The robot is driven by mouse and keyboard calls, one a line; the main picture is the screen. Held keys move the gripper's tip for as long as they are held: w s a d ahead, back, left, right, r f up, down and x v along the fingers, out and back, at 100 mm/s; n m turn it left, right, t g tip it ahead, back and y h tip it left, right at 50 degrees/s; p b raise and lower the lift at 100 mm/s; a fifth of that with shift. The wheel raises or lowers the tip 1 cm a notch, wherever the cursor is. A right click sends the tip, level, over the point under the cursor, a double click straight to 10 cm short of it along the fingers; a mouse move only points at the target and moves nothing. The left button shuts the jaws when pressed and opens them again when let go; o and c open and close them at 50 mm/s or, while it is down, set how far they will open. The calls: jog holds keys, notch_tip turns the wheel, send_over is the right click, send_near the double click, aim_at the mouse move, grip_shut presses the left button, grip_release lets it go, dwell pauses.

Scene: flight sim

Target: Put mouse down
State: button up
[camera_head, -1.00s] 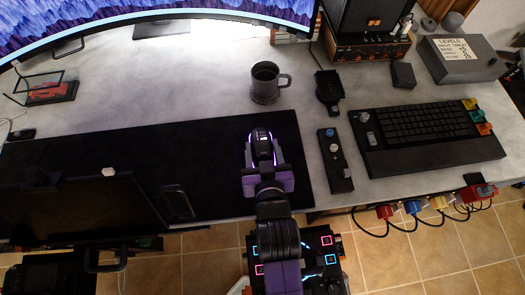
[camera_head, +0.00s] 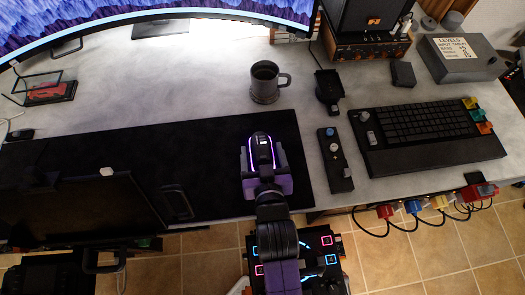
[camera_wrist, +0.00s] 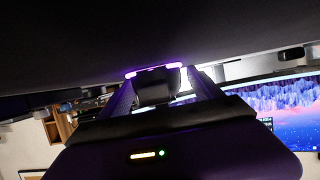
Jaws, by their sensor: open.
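The mouse (camera_head: 263,150) is dark with a glowing purple-white rim. It lies on or just above the black desk mat (camera_head: 120,150), near the mat's right end; the exact contact cannot be seen. My gripper (camera_head: 262,162) is around the mouse, with one finger on each side of it. In the wrist view the mouse (camera_wrist: 155,85) shows between the two fingers of my gripper (camera_wrist: 165,90), its lit edge against the dark mat. The fingers are open, and any small gap to the mouse is hard to make out.
A dark mug (camera_head: 264,82) stands behind the mat. A small black control strip (camera_head: 335,160) and a keyboard (camera_head: 425,135) lie to the right. A dark screen-like panel (camera_head: 85,215) is at the front left. The mat's middle is clear.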

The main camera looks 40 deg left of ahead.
jog(key=shift+r, duration=0.25)
jog(key=v, duration=1.1)
jog(key=shift+s+d+r, duration=0.15)
jog(key=shift+s+d, duration=0.15)
jog(key=shift+d, duration=0.05)
